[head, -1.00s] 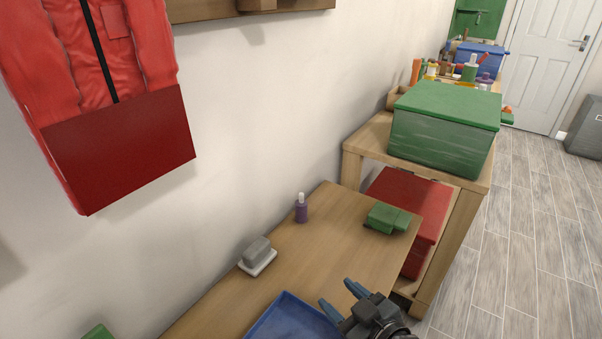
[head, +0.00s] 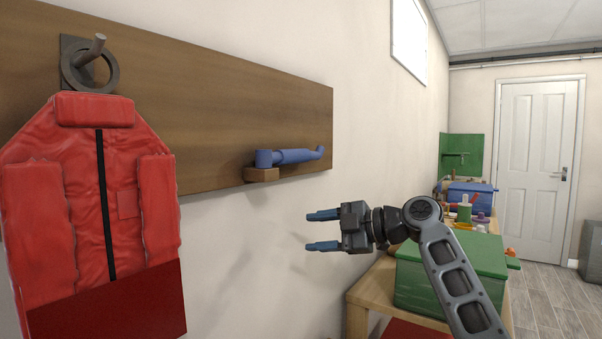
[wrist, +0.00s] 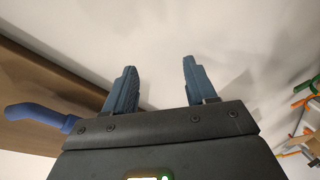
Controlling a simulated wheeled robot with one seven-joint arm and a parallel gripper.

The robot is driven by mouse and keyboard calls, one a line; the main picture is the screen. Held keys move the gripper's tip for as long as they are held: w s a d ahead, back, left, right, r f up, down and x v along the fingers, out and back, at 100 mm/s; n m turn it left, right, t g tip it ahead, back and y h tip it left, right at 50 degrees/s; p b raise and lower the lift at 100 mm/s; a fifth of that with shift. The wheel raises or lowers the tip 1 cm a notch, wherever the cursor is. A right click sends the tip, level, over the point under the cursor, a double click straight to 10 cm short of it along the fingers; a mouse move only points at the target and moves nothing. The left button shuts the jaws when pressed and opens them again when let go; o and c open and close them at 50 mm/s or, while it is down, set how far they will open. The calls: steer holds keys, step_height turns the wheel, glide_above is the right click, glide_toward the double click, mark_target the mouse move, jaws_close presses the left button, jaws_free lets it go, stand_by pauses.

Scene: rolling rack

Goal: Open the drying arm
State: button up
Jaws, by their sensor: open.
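The blue drying arm (head: 292,156) lies along the brown wall board (head: 230,110), with its left end over a small wooden block (head: 262,174) and its right tip bent upward. In the wrist view the blue arm (wrist: 40,115) shows at the left edge, partly hidden by my gripper's body. My gripper (head: 322,230) is open and empty, pointing left, to the right of the arm and lower than it in the head view. In the wrist view the two blue fingers (wrist: 155,88) stand apart with only the pale wall between them.
A green box (head: 420,275) stands on a wooden table under my arm. A cluttered bench (head: 475,215) and a white door (head: 535,150) are farther back.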

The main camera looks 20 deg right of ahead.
mark_target(302, 154)
steer(key=s+d+r+n+g+y, duration=0.15)
steer(key=r+n, duration=0.25)
steer(key=r, duration=0.5)
steer(key=d+r+n+g, duration=0.1)
steer(key=d+r+n, duration=0.15)
steer(key=r, duration=0.65)
steer(key=shift+n+g, duration=0.25)
steer(key=shift+n, duration=0.2)
steer(key=shift+p+x, duration=0.85)
steer(key=shift+x, duration=3.4)
steer(key=shift+r, duration=0.1)
jaws_close()
